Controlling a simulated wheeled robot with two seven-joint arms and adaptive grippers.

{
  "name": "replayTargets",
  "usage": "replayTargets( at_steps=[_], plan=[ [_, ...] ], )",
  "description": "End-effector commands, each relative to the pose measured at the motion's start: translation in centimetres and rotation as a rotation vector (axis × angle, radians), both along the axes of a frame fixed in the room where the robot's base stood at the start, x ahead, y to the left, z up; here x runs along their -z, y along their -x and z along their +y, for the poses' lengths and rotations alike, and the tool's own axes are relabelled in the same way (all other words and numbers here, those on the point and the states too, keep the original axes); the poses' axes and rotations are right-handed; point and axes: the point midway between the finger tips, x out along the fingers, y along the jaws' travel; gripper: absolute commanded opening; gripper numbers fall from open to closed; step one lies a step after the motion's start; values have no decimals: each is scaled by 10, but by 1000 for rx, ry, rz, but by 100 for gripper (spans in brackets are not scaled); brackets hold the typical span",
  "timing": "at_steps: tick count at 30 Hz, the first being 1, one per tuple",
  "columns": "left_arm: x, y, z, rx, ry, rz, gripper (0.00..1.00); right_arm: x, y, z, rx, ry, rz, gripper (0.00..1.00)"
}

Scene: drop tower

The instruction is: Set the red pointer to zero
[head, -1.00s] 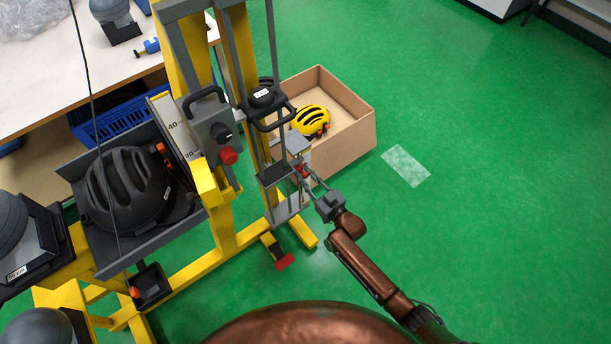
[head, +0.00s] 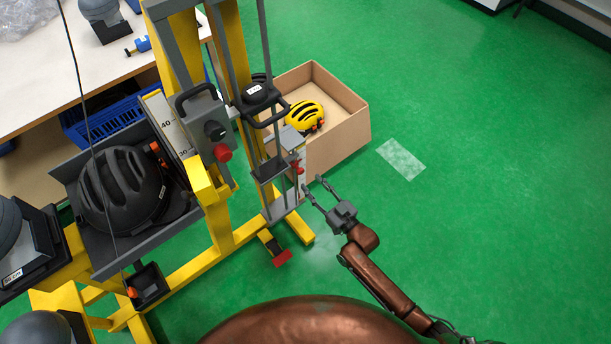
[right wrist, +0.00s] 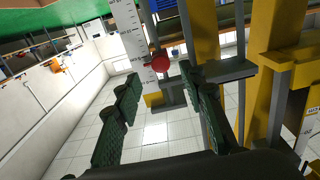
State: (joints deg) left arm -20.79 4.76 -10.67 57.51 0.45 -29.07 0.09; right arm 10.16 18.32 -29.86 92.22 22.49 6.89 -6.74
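The red pointer (head: 299,167) is a small red piece at the narrow white scale (head: 304,182) on the right side of the drop tower. In the right wrist view the pointer shows as a round red knob (right wrist: 159,62) beside the white scale (right wrist: 128,35), whose marks are too small to read surely. My right gripper (head: 312,184) is just right of and below the pointer, apart from it. Its fingers are spread and empty; in the right wrist view the gripper (right wrist: 158,85) has the knob beyond the gap between its fingertips. My left gripper is not in view.
The yellow and grey drop tower (head: 222,222) stands left of my right gripper. A cardboard box (head: 345,140) with a yellow helmet (head: 305,117) is behind. Green floor is clear at right.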

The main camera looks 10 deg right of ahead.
Motion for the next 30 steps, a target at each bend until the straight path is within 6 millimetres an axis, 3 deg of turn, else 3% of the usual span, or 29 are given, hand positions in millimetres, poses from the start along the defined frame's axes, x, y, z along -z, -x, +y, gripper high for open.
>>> replayTargets(
  at_steps=[3, 10, 24, 30],
  plan=[
    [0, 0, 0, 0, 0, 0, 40, 0, 18, -12, 0, 2, 0, 37],
    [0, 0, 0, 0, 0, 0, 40, -1, 35, -21, 0, -1, -2, 37],
    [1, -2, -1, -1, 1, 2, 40, -3, 32, -24, 8, -3, -11, 38],
    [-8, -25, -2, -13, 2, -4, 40, -11, 22, -29, 22, -13, -34, 38]
  ],
)
